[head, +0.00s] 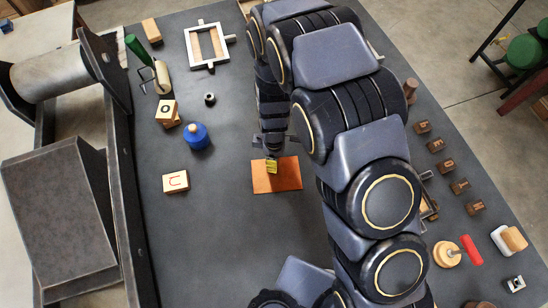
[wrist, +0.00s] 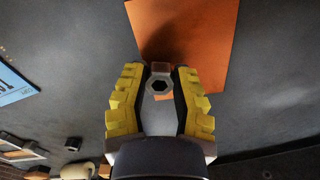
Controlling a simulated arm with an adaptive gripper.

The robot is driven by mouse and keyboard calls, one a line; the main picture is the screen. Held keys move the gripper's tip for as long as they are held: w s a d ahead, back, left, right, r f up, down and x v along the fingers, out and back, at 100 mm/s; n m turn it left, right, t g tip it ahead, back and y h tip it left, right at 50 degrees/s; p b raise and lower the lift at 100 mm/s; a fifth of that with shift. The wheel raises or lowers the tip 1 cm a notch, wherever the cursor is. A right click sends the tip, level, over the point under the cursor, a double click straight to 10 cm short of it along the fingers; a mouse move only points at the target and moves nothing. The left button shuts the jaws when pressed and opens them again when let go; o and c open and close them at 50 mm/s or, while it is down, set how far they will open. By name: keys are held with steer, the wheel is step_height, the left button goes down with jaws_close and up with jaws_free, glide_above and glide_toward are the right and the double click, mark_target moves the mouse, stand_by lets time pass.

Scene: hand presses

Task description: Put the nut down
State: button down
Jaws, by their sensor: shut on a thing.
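My gripper (head: 271,158) is over the orange sheet (head: 288,183) on the dark table. In the wrist view its yellow fingers (wrist: 160,80) are closed on a small grey metal nut (wrist: 159,93), whose dark hexagonal hole faces the camera. The nut sits at the fingertips. The orange sheet (wrist: 195,25) lies beyond the fingertips with a dark shadow on it. I cannot tell how far the nut is above the sheet. In the head view the nut is hidden by my gripper.
A white frame (head: 208,45) lies at the back. Small letter stamps (head: 446,165) line the right. Bare table surrounds the sheet's left and front.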

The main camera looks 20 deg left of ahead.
steer(key=shift+f, duration=0.25)
steer(key=c, duration=0.9)
jaws_free()
steer(key=shift+f, duration=0.15)
steer(key=shift+c, duration=0.2)
step_height(320, 180, up, 12)
steer(key=shift+r, duration=0.2)
